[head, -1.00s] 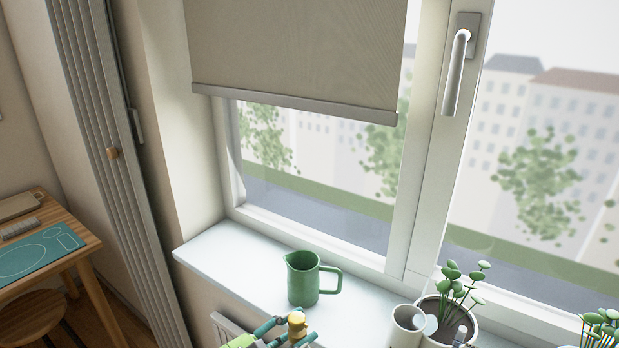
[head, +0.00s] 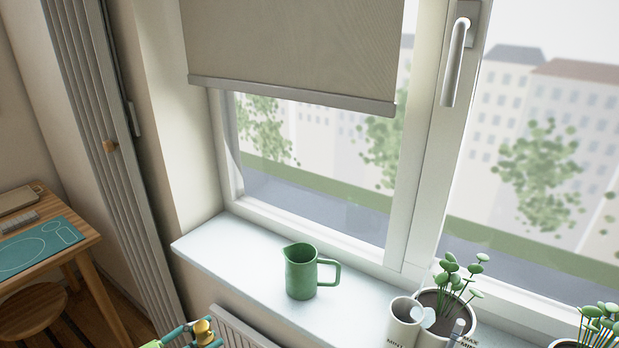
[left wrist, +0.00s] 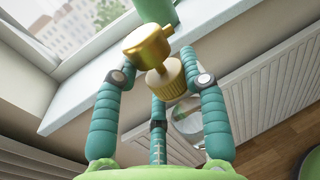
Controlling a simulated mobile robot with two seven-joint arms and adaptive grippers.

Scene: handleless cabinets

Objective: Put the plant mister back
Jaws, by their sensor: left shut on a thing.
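The plant mister (head: 203,327) shows its gold spray head at the bottom edge of the head view. In the left wrist view its gold head and collar (left wrist: 166,80) stick up between my fingers, with a clear glass-like part lower down. My left gripper (head: 190,335), with teal fingers and a lime-green body, is shut on the mister. It is in front of the windowsill (head: 225,250), near its left end and apart from it. Most of the mister's body is hidden. My right gripper is not in view.
A green jug (head: 301,271) stands mid-sill. A white cup (head: 403,322) and a potted plant (head: 449,310) stand to its right, another plant (head: 600,325) at far right. The sill's left end is clear. A radiator (head: 240,328) is below; a wooden table (head: 75,234) stands left.

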